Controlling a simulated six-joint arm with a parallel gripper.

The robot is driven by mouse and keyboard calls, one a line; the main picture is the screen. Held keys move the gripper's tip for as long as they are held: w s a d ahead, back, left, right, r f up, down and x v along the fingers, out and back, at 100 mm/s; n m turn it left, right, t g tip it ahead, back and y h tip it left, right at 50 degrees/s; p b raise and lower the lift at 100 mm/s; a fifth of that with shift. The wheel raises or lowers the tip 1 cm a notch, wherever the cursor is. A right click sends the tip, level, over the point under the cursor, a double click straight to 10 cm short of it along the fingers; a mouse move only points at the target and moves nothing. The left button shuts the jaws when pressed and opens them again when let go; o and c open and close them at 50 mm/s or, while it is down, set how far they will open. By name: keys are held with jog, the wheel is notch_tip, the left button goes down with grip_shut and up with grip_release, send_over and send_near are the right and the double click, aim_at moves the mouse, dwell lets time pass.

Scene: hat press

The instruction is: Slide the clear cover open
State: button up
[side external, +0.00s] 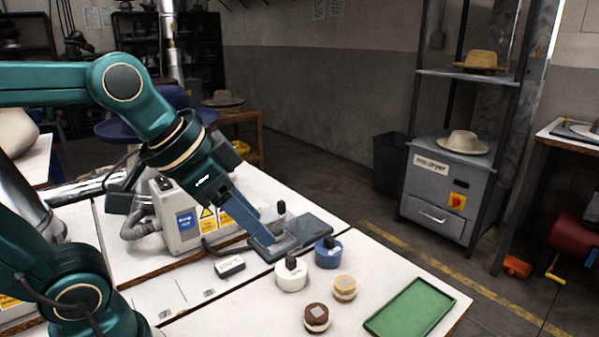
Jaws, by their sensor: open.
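My gripper (267,238) reaches down to the right from the teal arm, its long blue-grey fingers angled over a low dark grey-blue base on the table. The fingertips are at the base's middle. The gap between the fingers is hard to see from this side; the jaws are open. A smooth, dark, glassy-looking panel (306,228) lies on the right part of the base and looks like the clear cover. A paler recess (283,246) shows beside it, near the fingertips. Whether a finger touches the cover cannot be told.
A white pot (291,276) and a blue pot (328,256), both with dark knobs, stand close in front. Two round stamps (317,318) (345,288) and a green tray (410,308) lie nearer the front right. A grey control box (190,222) stands behind left. A small white box (229,267) lies left.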

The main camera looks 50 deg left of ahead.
jog(key=w+a+r, duration=0.2)
jog(key=w+a, duration=0.2)
jog(key=w, duration=0.4)
jog(key=n+g, duration=0.2)
send_over(280, 201)
jog(key=s, duration=0.2)
jog(key=f, duration=0.8)
jog(key=shift+s+d+f, duration=0.1)
jog(key=shift+d+f, duration=0.05)
jog(key=shift+d, duration=0.15)
jog(key=shift+a+f+n, duration=0.15)
jog(key=shift+f+n, duration=0.15)
jog(key=shift+x, duration=2.3)
jog(key=shift+a, duration=0.1)
grip_shut()
